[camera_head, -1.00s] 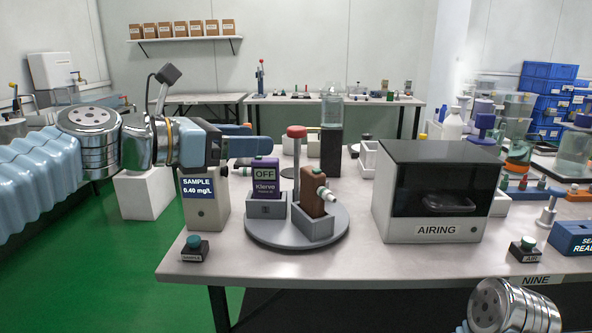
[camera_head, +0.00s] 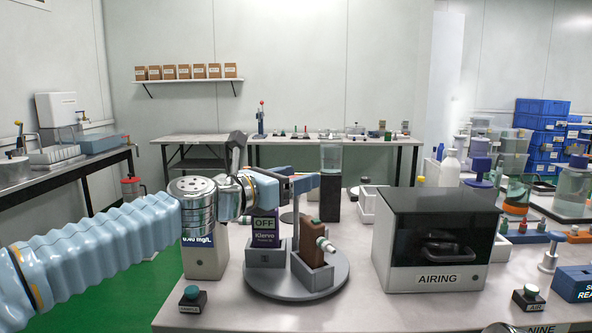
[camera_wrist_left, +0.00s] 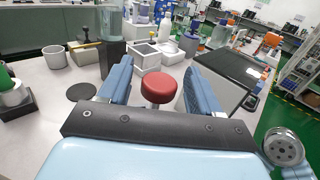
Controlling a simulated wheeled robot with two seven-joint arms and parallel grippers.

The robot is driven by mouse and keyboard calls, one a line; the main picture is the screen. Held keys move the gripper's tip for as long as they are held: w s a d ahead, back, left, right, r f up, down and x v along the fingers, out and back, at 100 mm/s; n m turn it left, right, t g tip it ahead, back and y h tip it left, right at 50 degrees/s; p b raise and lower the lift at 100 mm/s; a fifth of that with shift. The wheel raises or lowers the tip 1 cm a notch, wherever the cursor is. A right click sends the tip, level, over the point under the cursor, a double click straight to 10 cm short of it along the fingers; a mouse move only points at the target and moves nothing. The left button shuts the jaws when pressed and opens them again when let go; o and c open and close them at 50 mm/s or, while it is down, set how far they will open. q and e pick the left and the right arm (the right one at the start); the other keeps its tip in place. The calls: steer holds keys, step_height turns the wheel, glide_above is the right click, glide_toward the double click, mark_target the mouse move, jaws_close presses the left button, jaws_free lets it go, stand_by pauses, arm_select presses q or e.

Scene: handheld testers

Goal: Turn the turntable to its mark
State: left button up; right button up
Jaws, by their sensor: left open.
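The turntable (camera_head: 340,282) is a grey disc at the table's front, carrying two grey holders, one with a purple OFF box (camera_head: 265,227) and one with a brown bottle (camera_head: 306,240). Its upright post (camera_head: 296,222) stands near the disc's middle; its top is hidden behind my gripper in the head view. My left gripper (camera_head: 304,184) is at the post's top. In the left wrist view the red knob (camera_wrist_left: 160,87) sits between its open blue fingers (camera_wrist_left: 160,68), with gaps on both sides. I cannot make out the mark. My right gripper is out of view.
The AIRING box (camera_head: 436,278) stands right of the turntable. A dark stand with a clear jar (camera_head: 331,158) is behind. Small buttons (camera_head: 192,297) sit along the front edge.

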arm_select(q)
steer(key=shift+w+d, duration=0.15)
steer(key=shift+c, duration=0.2)
jaws_close()
